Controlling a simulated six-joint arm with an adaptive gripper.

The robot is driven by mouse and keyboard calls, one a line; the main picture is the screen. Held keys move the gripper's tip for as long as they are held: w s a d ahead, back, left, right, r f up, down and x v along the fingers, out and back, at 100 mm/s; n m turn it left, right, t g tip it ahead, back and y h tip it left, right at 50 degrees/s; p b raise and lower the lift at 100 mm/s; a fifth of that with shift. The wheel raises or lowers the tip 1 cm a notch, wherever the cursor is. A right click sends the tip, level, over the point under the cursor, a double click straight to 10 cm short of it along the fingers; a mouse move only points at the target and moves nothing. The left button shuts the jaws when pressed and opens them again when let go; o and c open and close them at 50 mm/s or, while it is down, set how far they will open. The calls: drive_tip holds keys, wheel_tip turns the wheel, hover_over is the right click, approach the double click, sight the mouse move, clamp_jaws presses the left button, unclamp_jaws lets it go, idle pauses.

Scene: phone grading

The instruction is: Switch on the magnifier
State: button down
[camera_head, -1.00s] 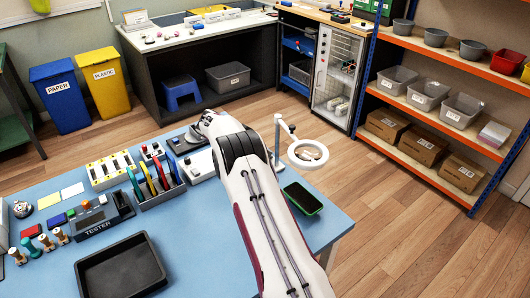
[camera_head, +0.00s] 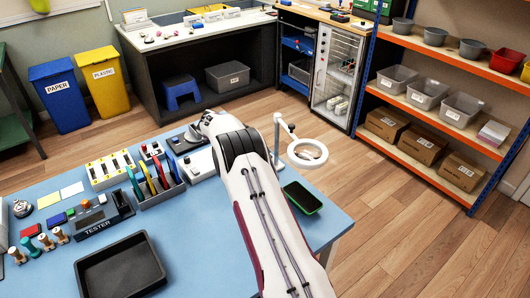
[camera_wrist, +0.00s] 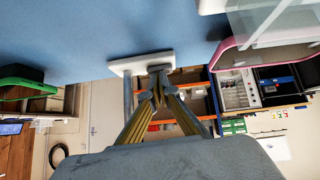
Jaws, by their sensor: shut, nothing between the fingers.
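The magnifier (camera_head: 307,152) is a white ring lens on an upright pale post, at the right end of the blue table. My gripper (camera_wrist: 157,72) is shut and empty in the wrist view. Its fingertips are at a white, flat block (camera_wrist: 140,63) on the blue surface, possibly the magnifier's base. I cannot tell whether they touch it. No switch can be made out. In the head view my arm hides the gripper's fingers.
A white device (camera_head: 200,164) and an organizer (camera_head: 158,185) stand left of my arm. A pink-edged clear thing (camera_wrist: 236,60) shows at the wrist view's right.

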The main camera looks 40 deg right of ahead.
drive_tip(key=shift+w+r, duration=0.1)
drive_tip(key=shift+w, duration=0.15)
drive_tip(key=shift+r, duration=0.1)
idle(0.3)
drive_tip(key=shift+w+r, duration=0.15)
drive_tip(key=shift+r, duration=0.6)
wheel_tip(320, 180, up, 2)
drive_tip(key=shift+w+r, duration=0.1)
drive_tip(key=shift+w, duration=0.05)
drive_tip(key=v, duration=1)
drive_tip(key=shift+w, duration=0.3)
drive_tip(key=shift+s+r+g, duration=0.1)
drive_tip(key=shift+s+g, duration=0.3)
drive_tip(key=shift+s, duration=0.25)
